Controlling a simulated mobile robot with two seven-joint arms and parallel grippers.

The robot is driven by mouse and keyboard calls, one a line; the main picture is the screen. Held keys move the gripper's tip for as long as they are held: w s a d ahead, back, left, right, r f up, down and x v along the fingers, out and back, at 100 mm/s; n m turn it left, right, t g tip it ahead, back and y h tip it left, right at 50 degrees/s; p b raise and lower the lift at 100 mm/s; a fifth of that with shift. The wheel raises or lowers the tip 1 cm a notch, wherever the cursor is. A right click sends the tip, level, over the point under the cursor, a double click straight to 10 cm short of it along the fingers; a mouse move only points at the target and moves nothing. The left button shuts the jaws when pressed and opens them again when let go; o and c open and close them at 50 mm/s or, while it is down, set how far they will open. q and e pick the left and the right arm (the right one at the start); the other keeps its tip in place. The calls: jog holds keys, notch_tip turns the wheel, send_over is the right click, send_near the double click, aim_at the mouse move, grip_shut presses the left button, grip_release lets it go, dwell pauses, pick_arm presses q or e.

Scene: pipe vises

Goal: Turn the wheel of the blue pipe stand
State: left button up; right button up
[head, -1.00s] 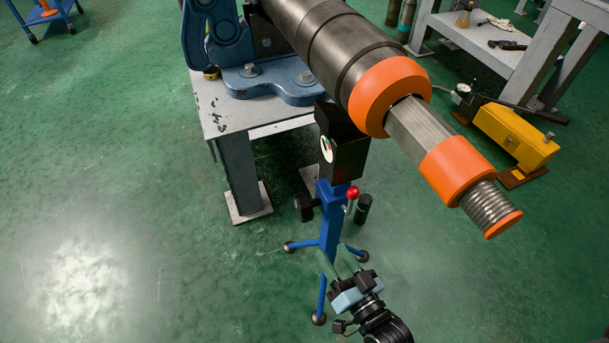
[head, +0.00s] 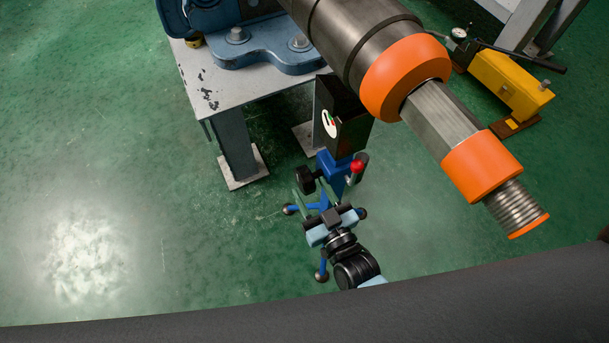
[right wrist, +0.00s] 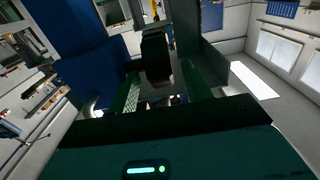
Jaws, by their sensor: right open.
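The blue pipe stand (head: 326,162) stands on the floor under the big steel pipe (head: 380,35), with a black head and spread legs. Its wheel is a small black knob (head: 306,180) on the left side of the post. The knob also shows in the right wrist view (right wrist: 156,55). A red ball lever (head: 357,167) sits on the post's right side. My right gripper (head: 309,188) is open, its green fingers pointing at the knob. In the right wrist view the knob appears between the fingertips (right wrist: 160,74); I cannot tell whether they touch it. My left gripper is out of view.
A blue vise (head: 260,45) on a worn grey table (head: 205,95) holds the pipe. Orange collars (head: 405,75) ring the pipe, whose threaded end overhangs to the right. A yellow pump (head: 510,85) stands at the right. The floor at the left is clear.

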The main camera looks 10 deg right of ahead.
aim_at(305, 180)
jog(key=x, duration=0.3)
jog(key=shift+w+a+b, duration=0.1)
jog(key=shift+w+b, duration=0.1)
jog(key=shift+b, duration=0.1)
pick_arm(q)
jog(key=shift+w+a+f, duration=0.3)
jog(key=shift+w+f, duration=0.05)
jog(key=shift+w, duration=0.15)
pick_arm(e)
jog(key=shift+w+a, duration=0.15)
jog(key=shift+w, duration=0.25)
